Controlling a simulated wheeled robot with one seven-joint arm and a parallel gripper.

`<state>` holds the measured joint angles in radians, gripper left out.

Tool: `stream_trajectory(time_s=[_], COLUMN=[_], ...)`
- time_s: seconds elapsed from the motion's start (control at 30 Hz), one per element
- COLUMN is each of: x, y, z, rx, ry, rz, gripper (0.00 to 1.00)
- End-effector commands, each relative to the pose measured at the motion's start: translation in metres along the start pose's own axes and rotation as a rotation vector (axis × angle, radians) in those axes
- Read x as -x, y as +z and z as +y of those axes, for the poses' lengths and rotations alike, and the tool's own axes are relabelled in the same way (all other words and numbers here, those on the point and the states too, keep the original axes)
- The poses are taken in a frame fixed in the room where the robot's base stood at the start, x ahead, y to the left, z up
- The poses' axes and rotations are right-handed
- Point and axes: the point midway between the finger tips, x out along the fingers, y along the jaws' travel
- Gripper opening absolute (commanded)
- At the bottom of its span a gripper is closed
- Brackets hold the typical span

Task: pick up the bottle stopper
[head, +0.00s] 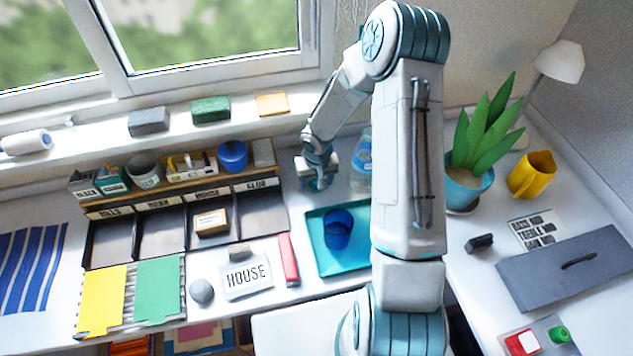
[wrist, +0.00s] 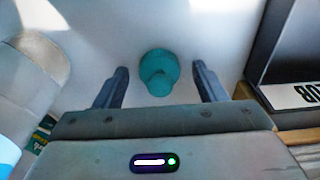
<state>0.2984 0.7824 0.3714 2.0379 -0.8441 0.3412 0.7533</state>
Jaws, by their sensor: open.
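The bottle stopper (wrist: 159,72), a teal piece with a round wide part and a smaller rounded knob, shows in the wrist view on a pale surface. My gripper (wrist: 160,68) is open, with one dark finger on each side of the stopper and a gap to both. In the head view my gripper (head: 317,184) is low over the counter, between the labelled rack and the clear bottle. The stopper cannot be made out there, where my gripper covers that spot.
The clear bottle (head: 361,172) stands close to the right of my gripper. The labelled rack (head: 272,154) is close on its left. A teal tray (head: 324,266) with a blue cup (head: 338,229) lies in front. The window sill (head: 180,118) runs behind.

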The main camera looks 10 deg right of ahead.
Motion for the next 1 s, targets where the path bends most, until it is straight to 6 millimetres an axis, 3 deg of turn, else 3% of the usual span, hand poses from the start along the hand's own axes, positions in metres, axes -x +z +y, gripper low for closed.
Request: stream_trajectory(time_s=[0.07,0.23,0.27,0.73,0.87,1.0], x=[0.0,0.0,0.0,0.005,0.015,0.038], y=[0.0,0.0,0.0,-0.001,-0.003,-0.006], z=[0.0,0.0,0.0,0.001,0.001,0.001], rx=[0.0,0.0,0.0,-0.001,-0.003,-0.004], ry=[0.0,0.0,0.0,0.001,0.002,0.002], rz=[0.0,0.0,0.0,0.001,0.002,0.005], gripper=[0.65,0.2,0.18,0.17,0.17,0.17])
